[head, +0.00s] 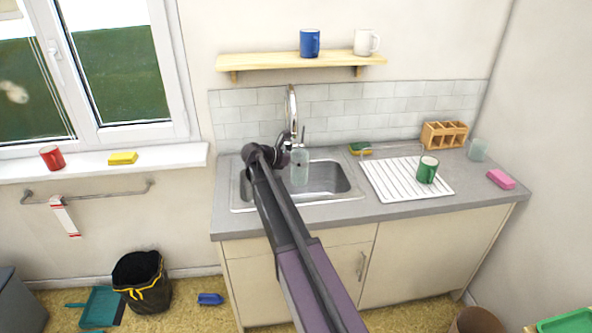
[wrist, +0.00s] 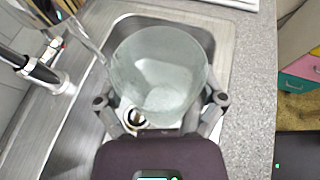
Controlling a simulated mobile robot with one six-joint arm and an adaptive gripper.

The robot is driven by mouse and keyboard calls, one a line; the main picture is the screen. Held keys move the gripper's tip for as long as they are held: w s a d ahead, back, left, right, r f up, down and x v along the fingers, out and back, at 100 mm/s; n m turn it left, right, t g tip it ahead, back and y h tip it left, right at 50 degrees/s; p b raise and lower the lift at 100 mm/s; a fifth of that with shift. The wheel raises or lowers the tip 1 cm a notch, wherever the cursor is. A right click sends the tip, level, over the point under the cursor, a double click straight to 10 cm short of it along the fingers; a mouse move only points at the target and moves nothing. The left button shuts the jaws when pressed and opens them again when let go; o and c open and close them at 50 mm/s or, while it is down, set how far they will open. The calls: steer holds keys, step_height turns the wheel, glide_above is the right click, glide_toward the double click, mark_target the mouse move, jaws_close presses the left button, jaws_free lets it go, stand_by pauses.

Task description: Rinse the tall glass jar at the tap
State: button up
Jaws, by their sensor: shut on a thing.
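A tall clear glass jar (head: 300,168) is in my gripper (head: 284,156), held over the sink basin (head: 340,182) in the head view. In the wrist view the jar (wrist: 160,68) shows its round mouth between the two fingers of my gripper (wrist: 160,103), and it looks empty. The chrome tap (head: 292,106) rises behind the sink; in the wrist view the tap (wrist: 42,72) is to the left of the jar. A pale streak runs from the tap toward the jar's rim; I cannot tell if it is water.
A sponge (head: 360,148), a wooden rack (head: 444,135), a glass (head: 477,150) and a pink block (head: 500,179) are on the counter. A shelf (head: 270,61) with two mugs hangs above.

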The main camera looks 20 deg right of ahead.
steer(key=s+a, duration=0.2)
steer(key=s, duration=0.5)
stand_by(0.8)
steer(key=shift+s, duration=0.15)
stand_by(1.4)
steer(key=s+a+r+p, duration=0.1)
steer(key=s+r+p, duration=0.3)
steer(key=shift+s+a, duration=0.25)
steer(key=shift+s, duration=0.1)
stand_by(0.5)
